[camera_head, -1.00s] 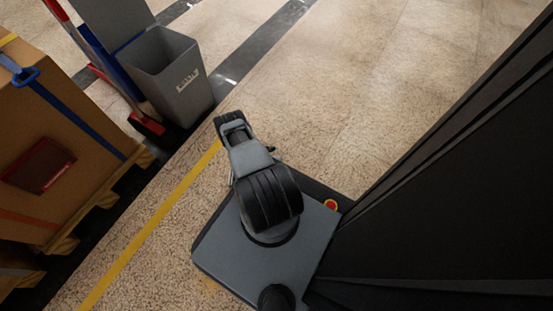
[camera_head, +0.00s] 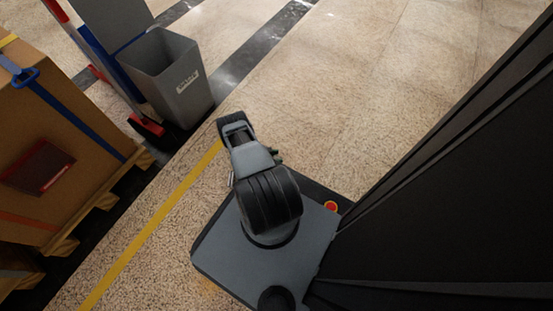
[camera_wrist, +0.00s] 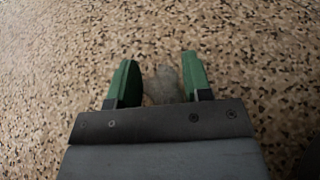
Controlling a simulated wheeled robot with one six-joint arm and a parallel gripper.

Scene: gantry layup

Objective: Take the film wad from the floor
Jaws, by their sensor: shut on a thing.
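The film wad (camera_wrist: 164,86) is a greyish, translucent lump between the two green fingers of my gripper (camera_wrist: 160,80) in the wrist view. My gripper is shut on it, with the speckled floor behind. The lower part of the wad is hidden by the dark gripper body. I cannot tell from the wrist view how high it is above the floor.
A grey waste bin (camera_head: 181,88) stands at the upper left, beside red and blue upright items. A strapped cardboard box (camera_head: 70,120) sits on a wooden pallet (camera_head: 104,207) at the left. A yellow line (camera_head: 150,228) crosses the floor. Open floor (camera_head: 370,85) lies to the upper right.

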